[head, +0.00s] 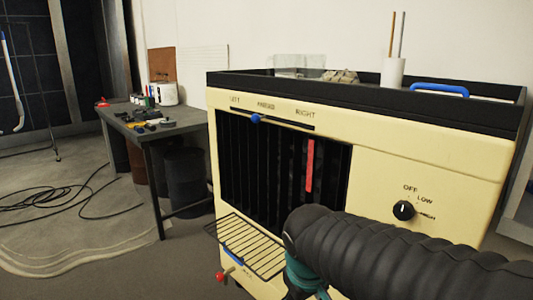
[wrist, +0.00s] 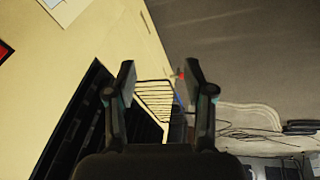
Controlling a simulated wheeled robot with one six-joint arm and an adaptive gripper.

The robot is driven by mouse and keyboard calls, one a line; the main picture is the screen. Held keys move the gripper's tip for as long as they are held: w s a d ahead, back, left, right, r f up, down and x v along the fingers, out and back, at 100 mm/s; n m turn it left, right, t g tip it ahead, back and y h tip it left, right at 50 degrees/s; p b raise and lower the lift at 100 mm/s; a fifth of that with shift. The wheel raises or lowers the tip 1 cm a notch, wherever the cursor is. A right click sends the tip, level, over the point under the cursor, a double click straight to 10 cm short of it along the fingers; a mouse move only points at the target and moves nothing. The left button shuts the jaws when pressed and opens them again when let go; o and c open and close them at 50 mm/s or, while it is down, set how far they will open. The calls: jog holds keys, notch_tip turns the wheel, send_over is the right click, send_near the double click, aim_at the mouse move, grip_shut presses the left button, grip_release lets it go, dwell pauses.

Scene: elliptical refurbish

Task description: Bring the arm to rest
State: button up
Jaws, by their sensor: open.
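My arm (head: 400,250), in a black ribbed sleeve, reaches in from the lower right of the head view, in front of the cream cabinet (head: 375,180). Its teal wrist part is at the bottom edge, and the gripper itself is hardly visible there. In the wrist view my gripper (wrist: 160,75) is open, with its two dark fingers apart. A black wire rack (wrist: 155,98) shows between and beyond the fingers, with nothing visibly gripped. In the head view the rack (head: 245,246) sticks out from the cabinet's lower front, left of my arm. Any contact between them is unclear.
The cabinet has a dark slatted opening with a red strip (head: 310,166), a blue slider knob (head: 256,119) and a black dial (head: 403,210). A red knob (head: 220,276) sits below the rack. A workbench (head: 175,130) stands left; cables (head: 60,190) lie on the floor.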

jog(key=s+d+r+m+t, duration=0.1)
jog(key=s+d+m+t, duration=0.1)
jog(key=s+d+m, duration=0.3)
jog(key=s+d, duration=0.3)
jog(key=s, duration=0.1)
jog(key=shift+s+d+r+y, duration=0.2)
jog(key=shift+r+y, duration=0.05)
jog(key=shift+y, duration=0.05)
dwell(2.5)
